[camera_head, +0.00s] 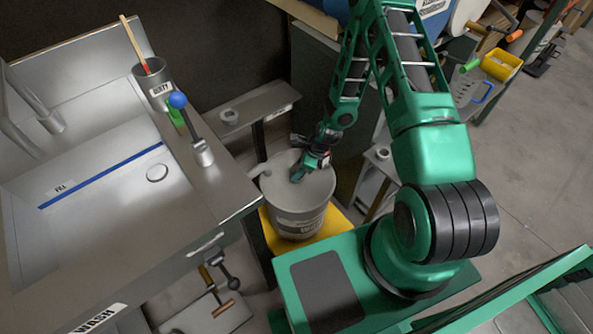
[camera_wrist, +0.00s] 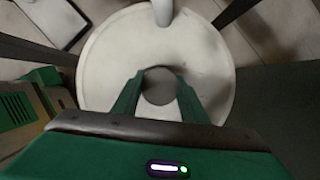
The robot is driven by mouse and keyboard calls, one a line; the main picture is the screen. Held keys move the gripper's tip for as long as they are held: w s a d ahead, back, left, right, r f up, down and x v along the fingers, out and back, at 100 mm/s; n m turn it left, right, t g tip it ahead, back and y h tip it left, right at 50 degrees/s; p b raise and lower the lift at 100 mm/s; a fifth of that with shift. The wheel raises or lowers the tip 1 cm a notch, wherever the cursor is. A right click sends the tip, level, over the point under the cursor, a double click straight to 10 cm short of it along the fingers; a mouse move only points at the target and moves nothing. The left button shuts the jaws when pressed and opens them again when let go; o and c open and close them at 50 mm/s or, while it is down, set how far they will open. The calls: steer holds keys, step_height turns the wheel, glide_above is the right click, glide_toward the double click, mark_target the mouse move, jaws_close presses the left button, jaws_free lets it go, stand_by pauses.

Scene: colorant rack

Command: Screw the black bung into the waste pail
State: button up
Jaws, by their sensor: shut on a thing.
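The waste pail (camera_head: 298,212) is a pale grey round bucket standing upright on a yellow base. Its pale round top (camera_wrist: 105,62) fills the middle of the wrist view. My gripper (camera_head: 299,174) points down over the pail top. In the wrist view my gripper's two green fingers (camera_wrist: 158,79) are shut on the sides of a dark grey round piece, which I take to be the bung (camera_wrist: 159,90). It lies over the pail top; whether it is seated in an opening or just above it, I cannot tell. In the head view the bung is not clearly visible.
A pale pipe (camera_wrist: 163,10) reaches the pail's rim at the far side in the wrist view. A steel wash sink (camera_head: 105,215) stands left of the pail, with a blue-knobbed lever (camera_head: 178,100). A small grey shelf (camera_head: 255,105) is behind. Open floor (camera_head: 540,150) lies right.

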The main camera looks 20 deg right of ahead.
steer(key=o, duration=1)
steer(key=n+g, duration=0.1)
steer(key=n, duration=0.2)
steer(key=shift+w+y, duration=0.1)
steer(key=shift+y, duration=0.3)
steer(key=n+g, duration=0.1)
steer(key=n, duration=0.2)
steer(key=shift+n+g, duration=0.3)
steer(key=shift+n, duration=0.1)
steer(key=c, duration=1)
steer(key=shift+s, duration=0.2)
